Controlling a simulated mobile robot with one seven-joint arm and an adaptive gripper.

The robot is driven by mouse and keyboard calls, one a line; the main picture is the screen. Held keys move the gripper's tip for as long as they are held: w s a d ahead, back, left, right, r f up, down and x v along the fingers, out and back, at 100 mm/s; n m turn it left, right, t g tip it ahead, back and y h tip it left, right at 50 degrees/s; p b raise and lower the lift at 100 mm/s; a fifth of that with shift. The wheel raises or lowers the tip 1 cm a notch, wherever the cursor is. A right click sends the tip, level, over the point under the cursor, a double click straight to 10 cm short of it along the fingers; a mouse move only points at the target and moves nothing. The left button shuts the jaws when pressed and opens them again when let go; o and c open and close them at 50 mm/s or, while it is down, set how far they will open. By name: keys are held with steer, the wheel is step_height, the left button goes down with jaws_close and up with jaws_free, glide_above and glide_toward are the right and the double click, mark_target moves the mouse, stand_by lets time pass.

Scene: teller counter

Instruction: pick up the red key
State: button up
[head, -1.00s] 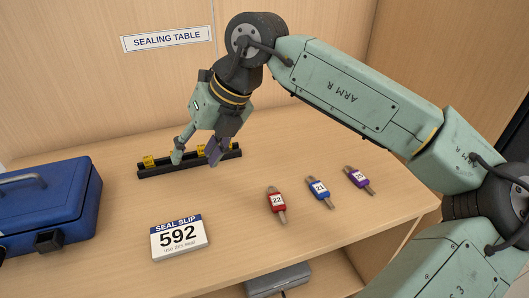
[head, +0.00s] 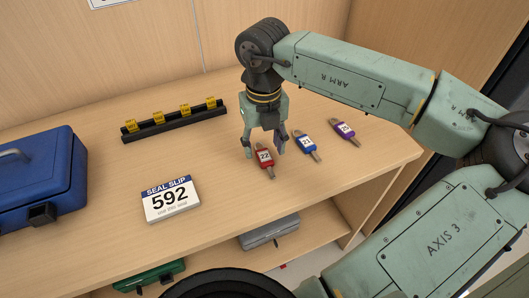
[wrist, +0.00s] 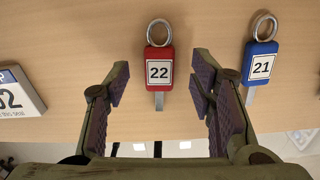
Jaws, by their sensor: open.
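The red key (head: 265,160), labelled 22, lies on the wooden table; it also shows in the wrist view (wrist: 159,86) with its ring pointing up. My gripper (head: 264,152) is open and empty, pointing down just above the red key. In the wrist view the two fingers (wrist: 158,88) are spread to the left and right of the red key's lower part, and neither visibly touches it. How far the fingertips are above the table is hard to tell. The blue key (head: 306,146), labelled 21, lies to the right of my right finger.
A purple key (head: 344,132) lies further right. A black rack with yellow tags (head: 176,124) stands at the back left. The table's front edge is close to the keys.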

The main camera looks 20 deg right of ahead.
mark_target(263, 154)
steer(key=shift+f, duration=0.9)
steer(key=c, duration=1.1)
steer(key=shift+r, duration=0.15)
step_height(263, 154, up, 10)
steer(key=shift+f+b, duration=0.1)
steer(key=shift+b, duration=0.75)
